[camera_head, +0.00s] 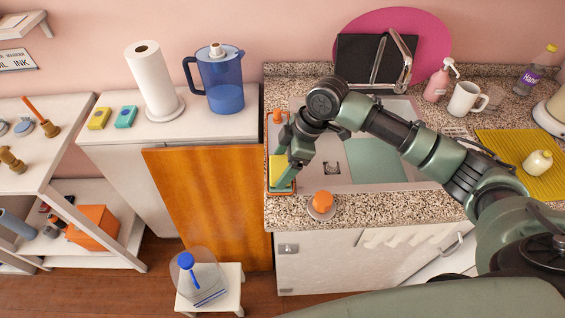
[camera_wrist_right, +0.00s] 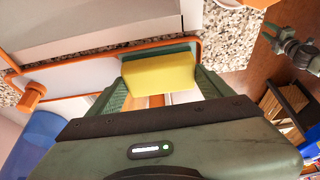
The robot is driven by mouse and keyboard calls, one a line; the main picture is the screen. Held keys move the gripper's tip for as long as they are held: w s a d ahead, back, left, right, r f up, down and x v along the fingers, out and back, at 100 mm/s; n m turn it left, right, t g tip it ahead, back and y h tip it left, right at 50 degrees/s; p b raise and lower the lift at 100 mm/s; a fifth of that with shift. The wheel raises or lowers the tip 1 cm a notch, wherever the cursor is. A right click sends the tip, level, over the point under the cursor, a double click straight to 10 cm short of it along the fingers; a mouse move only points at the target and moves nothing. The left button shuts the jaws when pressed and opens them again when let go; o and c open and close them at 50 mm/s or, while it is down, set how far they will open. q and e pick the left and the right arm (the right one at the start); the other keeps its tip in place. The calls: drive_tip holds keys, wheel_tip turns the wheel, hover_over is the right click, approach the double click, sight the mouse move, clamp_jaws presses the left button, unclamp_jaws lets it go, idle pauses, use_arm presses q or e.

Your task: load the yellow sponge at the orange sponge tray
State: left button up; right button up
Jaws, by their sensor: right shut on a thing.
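The yellow sponge (camera_head: 275,170) is between the fingers of my right gripper (camera_head: 287,172), at the left end of the counter. In the right wrist view the sponge (camera_wrist_right: 160,72) is clamped between both green fingers (camera_wrist_right: 158,85). A grey-green jointed part (camera_wrist_right: 292,48), perhaps my left gripper, shows at upper right there.
An orange knob (camera_head: 322,199) stands at the counter's front edge. The sink (camera_head: 375,150) is right of the tray. A paper towel roll (camera_head: 155,82), a blue pitcher (camera_head: 222,85) and two small sponge-like blocks (camera_head: 99,118) stand on the white cabinet at left.

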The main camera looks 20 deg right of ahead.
sight(283, 167)
drive_tip(key=shift+s+f+p, duration=0.1)
drive_tip(key=shift+f+p, duration=0.05)
drive_tip(key=shift+p, duration=0.2)
idle(1.3)
wheel_tip(283, 167, up, 7)
drive_tip(key=p, duration=0.8)
idle(0.4)
idle(0.4)
